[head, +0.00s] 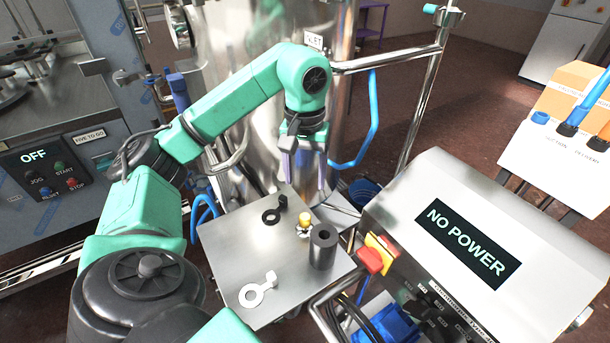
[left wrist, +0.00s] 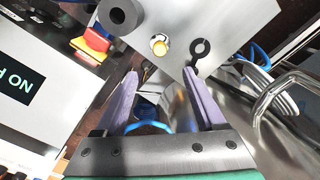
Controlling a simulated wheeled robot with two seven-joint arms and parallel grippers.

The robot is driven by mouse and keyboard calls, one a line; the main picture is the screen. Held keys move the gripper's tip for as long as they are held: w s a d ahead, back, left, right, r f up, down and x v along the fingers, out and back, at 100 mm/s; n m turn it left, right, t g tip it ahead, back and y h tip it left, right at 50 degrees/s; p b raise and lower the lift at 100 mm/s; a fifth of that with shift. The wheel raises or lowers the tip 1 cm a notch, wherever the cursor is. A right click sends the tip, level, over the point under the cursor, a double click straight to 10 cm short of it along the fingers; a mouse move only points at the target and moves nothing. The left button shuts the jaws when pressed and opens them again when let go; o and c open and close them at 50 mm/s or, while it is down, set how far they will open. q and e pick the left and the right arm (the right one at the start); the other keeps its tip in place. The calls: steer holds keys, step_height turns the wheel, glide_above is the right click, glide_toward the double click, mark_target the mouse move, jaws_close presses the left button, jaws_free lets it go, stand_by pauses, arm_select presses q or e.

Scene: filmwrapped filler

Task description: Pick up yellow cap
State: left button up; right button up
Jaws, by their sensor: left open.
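My left gripper (head: 304,185) is open and empty, with purple fingers pointing down at the plate's far edge, behind the cap in the head view. In the left wrist view its fingers (left wrist: 161,72) are spread apart and do not touch the cap. My right gripper is not in view.
A dark hollow cylinder (head: 323,248) stands close to the right of the cap. A black ring-shaped piece (head: 271,216) and a light ring-shaped piece (head: 258,291) lie on the plate. A grey "NO POWER" box (head: 400,200) stands at right, a steel tank (head: 235,50) behind.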

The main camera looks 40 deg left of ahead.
arm_select(q)
steer(key=b, duration=0.1)
glide_above(305, 216)
step_height(305, 216, down, 6)
steer(key=shift+a+f, duration=0.1)
steer(key=shift+f, duration=0.1)
step_height(305, 216, down, 7)
steer(key=shift+f+p, duration=0.2)
steer(key=shift+p, duration=1.05)
steer(key=shift+f, duration=0.2)
steer(key=shift+c, duration=0.7)
steer(key=c, duration=1)
jaws_close()
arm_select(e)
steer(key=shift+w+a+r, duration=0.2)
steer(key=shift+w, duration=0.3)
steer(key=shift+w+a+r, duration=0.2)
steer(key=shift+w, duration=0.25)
arm_select(q)
steer(key=shift+r, duration=0.1)
